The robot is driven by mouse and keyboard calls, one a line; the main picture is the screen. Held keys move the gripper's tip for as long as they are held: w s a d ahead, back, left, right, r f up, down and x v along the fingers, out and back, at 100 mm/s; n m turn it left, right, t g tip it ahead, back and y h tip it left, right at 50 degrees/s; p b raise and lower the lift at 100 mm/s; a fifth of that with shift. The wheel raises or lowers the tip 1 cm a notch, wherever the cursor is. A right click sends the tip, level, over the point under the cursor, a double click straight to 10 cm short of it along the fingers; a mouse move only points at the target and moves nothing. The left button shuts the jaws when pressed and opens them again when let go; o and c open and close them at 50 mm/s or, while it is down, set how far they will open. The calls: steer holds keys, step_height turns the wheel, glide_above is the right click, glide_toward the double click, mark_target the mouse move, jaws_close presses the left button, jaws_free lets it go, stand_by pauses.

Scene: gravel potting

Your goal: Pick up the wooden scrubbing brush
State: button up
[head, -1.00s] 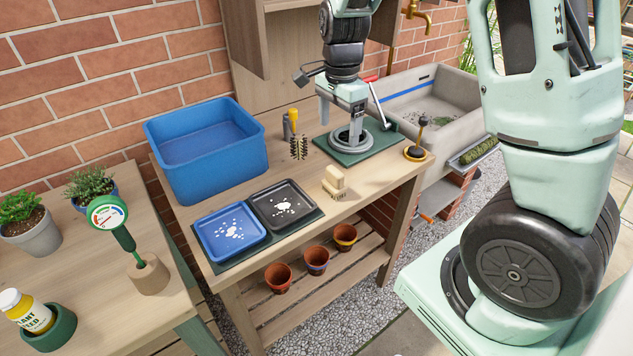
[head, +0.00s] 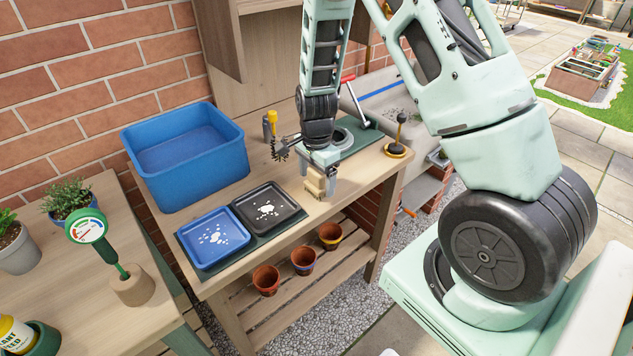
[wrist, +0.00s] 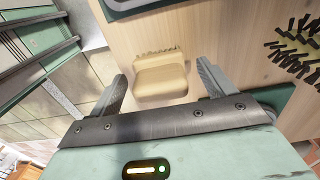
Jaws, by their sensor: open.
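The wooden scrubbing brush (head: 314,182) stands on the wooden bench near its front edge, right of the black tray. It is a pale block with a row of bristles. My gripper (head: 323,178) is over the brush, pointing down. In the wrist view, the brush (wrist: 160,82) lies between the two spread fingers of my gripper (wrist: 162,72), with a gap on each side. The gripper is open and holds nothing. In the head view, part of the brush is hidden by the gripper.
A blue tray (head: 190,243) and a black tray (head: 245,200) lie left of the brush. A dark bristled round brush (wrist: 298,48) is close by at the back. A blue tub (head: 215,170) stands behind the trays. Terracotta pots (head: 303,262) sit on the lower shelf.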

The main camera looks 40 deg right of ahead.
mark_target(316, 171)
step_height(316, 171, down, 2)
steer(key=c, duration=1.1)
steer(key=shift+r, duration=0.15)
step_height(316, 171, up, 10)
steer(key=shift+f, duration=0.1)
